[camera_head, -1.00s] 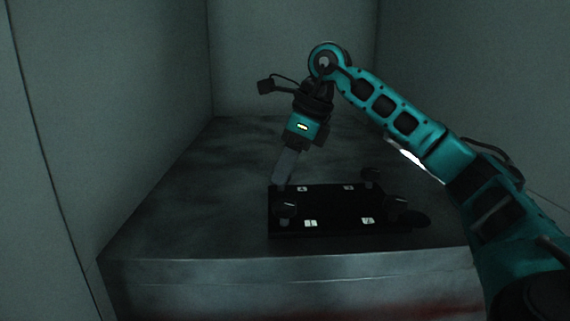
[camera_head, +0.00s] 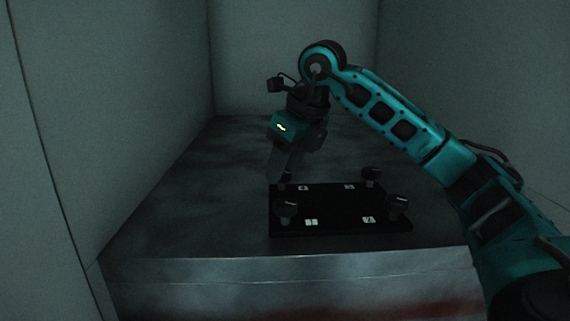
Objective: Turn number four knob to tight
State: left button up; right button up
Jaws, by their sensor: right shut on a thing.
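A black board (camera_head: 338,206) lies on the dark metal table, with a dark knob near each corner and small white number labels. The back-left knob (camera_head: 285,183) is mostly hidden by my right gripper (camera_head: 283,174). The label (camera_head: 303,188) beside it looks like a 4, though it is small and dim. My right gripper points down and is shut on this back-left knob. The front-left knob (camera_head: 287,209), front-right knob (camera_head: 397,204) and back-right knob (camera_head: 371,175) stand free of the gripper. My left gripper is not in view.
The metal table (camera_head: 180,218) is bare to the left of the board and behind it. Plain walls (camera_head: 290,60) enclose the table at the back and sides. The light is dim. My right arm reaches in from the right, above the right part of the table.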

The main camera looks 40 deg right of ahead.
dwell(0.3)
jog(key=o, duration=1.1)
jog(key=shift+c, duration=0.2)
jog(key=shift+r, duration=0.1)
jog(key=v, duration=1.2)
jog(key=shift+s+r, duration=0.2)
jog(key=shift+r, duration=0.1)
jog(key=shift+d, duration=0.1)
